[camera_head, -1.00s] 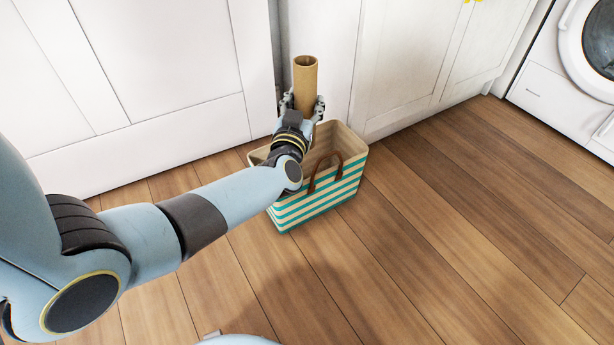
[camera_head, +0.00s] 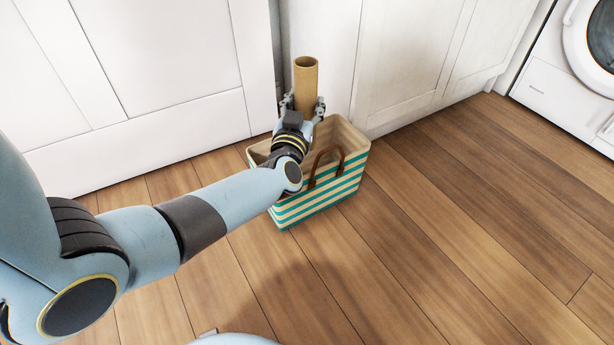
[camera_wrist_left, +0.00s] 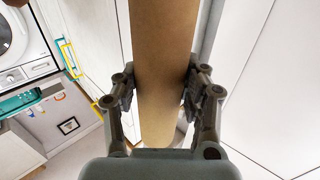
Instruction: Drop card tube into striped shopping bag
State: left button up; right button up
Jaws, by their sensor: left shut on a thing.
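The brown card tube (camera_head: 306,85) stands upright between the fingers of my left gripper (camera_head: 305,105), which is shut on it. In the left wrist view the tube (camera_wrist_left: 163,75) runs from the top edge down between both fingers of the gripper (camera_wrist_left: 162,92). The striped shopping bag (camera_head: 322,198), cream and teal with a brown handle, stands open on the floor. In the head view the gripper and tube are over the bag's opening. The tube's lower end is hidden behind my gripper and wrist. My right gripper is not in view.
White cabinet panels (camera_head: 165,50) stand close behind the bag. A white washer or dryer (camera_head: 570,75) is at the upper right. The wooden floor (camera_head: 440,230) to the right of the bag is clear.

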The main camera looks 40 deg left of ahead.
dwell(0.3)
pick_arm(q)
jog(key=o, duration=0.9)
jog(key=v, duration=1.2)
jog(key=shift+f, duration=0.1)
jog(key=shift+s, duration=0.1)
